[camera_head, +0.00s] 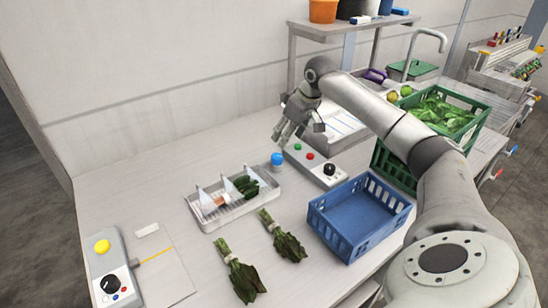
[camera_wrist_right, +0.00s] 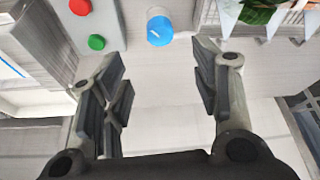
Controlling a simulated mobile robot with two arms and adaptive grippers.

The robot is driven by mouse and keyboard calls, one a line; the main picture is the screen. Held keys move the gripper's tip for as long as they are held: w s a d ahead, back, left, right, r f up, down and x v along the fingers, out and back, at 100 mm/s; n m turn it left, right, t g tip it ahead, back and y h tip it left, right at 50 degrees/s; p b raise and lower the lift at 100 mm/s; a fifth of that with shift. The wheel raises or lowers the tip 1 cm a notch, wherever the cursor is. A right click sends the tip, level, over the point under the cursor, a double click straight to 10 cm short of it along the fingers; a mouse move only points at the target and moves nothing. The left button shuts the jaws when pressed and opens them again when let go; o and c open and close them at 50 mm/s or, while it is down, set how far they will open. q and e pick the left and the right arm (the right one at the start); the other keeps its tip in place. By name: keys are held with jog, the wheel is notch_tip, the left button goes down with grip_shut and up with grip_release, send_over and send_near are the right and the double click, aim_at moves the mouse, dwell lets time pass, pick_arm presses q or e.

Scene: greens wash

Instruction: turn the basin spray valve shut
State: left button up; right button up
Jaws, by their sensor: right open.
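A blue round knob (camera_head: 277,160), which looks like the spray valve, stands on the worktop between the divided white tray and the grey button panel. In the right wrist view the blue knob (camera_wrist_right: 159,31) shows a short white line on its top and lies ahead of the fingers, midway between them. My right gripper (camera_head: 298,135) is open and empty, above and behind the knob in the head view; its spread fingers (camera_wrist_right: 160,88) are apart from the knob. My left gripper is not in view.
The button panel (camera_head: 316,164) is right of the knob; the divided tray (camera_head: 215,221) holds dark green vegetables. A blue crate (camera_head: 350,246) and leafy bunches (camera_head: 285,244) lie nearer. A green crate (camera_head: 478,134) of leaves stands right.

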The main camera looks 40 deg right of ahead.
aim_at(277, 156)
jog(key=p+x, duration=0.1)
jog(key=x, duration=0.9)
jog(key=shift+f, duration=0.35)
jog(key=shift+c, duration=0.3)
jog(key=c, duration=1)
jog(key=shift+o, duration=0.2)
jog(key=shift+p, duration=0.3)
